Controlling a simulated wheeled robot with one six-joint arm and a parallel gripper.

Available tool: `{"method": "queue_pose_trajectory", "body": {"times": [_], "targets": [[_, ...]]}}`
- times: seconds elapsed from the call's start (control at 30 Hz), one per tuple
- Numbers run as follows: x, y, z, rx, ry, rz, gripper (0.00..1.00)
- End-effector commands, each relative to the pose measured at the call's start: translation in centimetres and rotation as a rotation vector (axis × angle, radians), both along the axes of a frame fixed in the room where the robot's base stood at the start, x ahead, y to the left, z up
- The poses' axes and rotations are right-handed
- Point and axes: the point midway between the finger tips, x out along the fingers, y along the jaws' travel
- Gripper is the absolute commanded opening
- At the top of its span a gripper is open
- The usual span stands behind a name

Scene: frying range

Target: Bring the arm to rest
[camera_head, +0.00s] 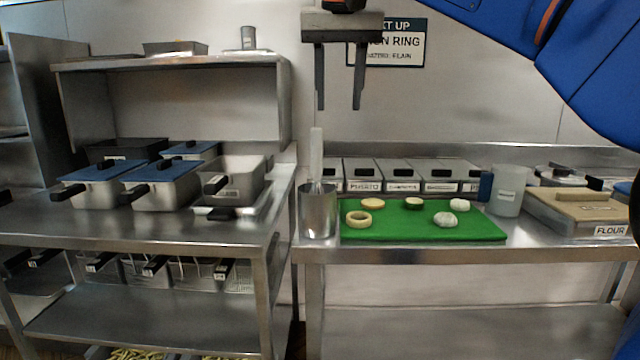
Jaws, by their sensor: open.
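My gripper (338,106) hangs at the top centre of the head view, fingers pointing down. Its two fingers are apart, with nothing between them. It is in the air above a metal cup (319,212) with a white-handled utensil (316,155) standing in it, apart from the handle's top. My blue arm comes in from the upper right; its middle links are partly out of frame.
A green board (400,229) with several ring and round pieces lies on the right counter. Blue-lidded pans (160,190) and a shelf (170,63) are left.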

Motion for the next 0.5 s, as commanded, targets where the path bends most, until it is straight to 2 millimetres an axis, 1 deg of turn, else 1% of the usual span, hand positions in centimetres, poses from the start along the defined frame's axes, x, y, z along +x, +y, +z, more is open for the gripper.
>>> {"method": "queue_pose_trajectory", "body": {"times": [0.03, 0.17, 0.27, 0.37, 0.47, 0.5], "targets": [[-0.4, -1.8, -0.9, -0.002, 0.001, -0.002, 0.43], [-1.5, -5.5, -3.9, -0.008, 0.004, 0.011, 0.43], [-2.7, -8.4, -6.7, -0.01, 0.005, 0.018, 0.43], [-4.2, -11.1, -9.8, -0.01, 0.006, 0.024, 0.43], [-5.9, -13.7, -13.1, -0.009, 0.006, 0.029, 0.43], [-6.7, -14.6, -14.5, -0.009, 0.005, 0.029, 0.43]]}}
